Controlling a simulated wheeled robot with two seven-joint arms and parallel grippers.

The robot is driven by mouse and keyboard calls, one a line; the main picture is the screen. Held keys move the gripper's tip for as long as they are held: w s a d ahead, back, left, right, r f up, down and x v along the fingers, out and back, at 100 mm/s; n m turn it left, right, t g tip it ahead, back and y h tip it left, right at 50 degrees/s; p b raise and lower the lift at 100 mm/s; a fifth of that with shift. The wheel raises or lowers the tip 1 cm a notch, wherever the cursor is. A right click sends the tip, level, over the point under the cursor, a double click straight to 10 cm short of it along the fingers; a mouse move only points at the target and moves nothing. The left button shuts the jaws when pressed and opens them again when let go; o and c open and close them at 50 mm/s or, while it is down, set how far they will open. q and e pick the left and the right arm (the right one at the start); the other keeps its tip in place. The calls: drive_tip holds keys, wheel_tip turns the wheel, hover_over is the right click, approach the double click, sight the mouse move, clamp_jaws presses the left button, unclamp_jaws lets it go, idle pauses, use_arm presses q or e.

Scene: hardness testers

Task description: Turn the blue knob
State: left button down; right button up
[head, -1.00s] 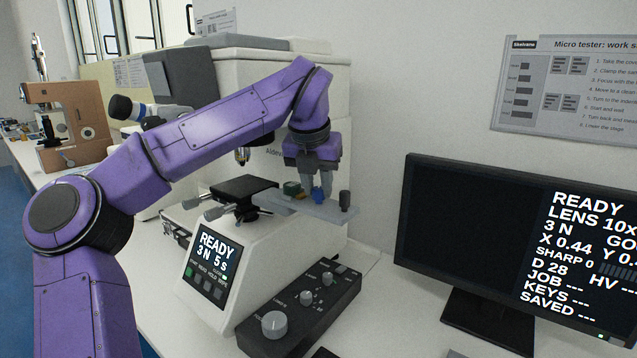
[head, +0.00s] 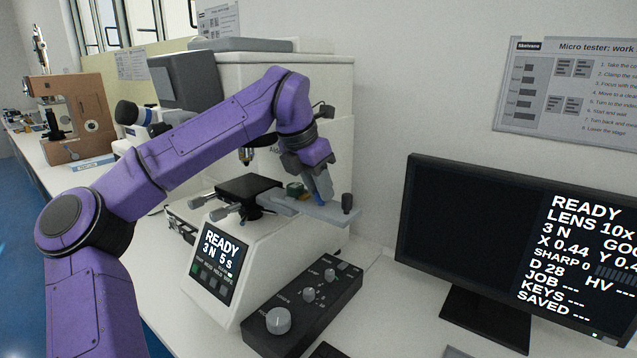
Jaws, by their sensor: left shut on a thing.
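The blue knob (head: 320,199) stands on a grey shelf plate (head: 290,207) at the right side of the white hardness tester (head: 240,262). Only a little blue shows, because the fingers cover most of the knob. My left gripper (head: 323,194) comes down over it from above, tilted, with its fingers shut on the knob. My right gripper is out of view.
A black control box (head: 303,308) lies in front. A monitor (head: 470,220) stands at the right.

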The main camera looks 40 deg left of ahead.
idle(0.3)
use_arm(q)
drive_tip(key=c, duration=0.9)
unclamp_jaws()
drive_tip(key=shift+o, duration=0.2)
drive_tip(key=v, duration=1)
drive_tip(key=shift+r, duration=0.25)
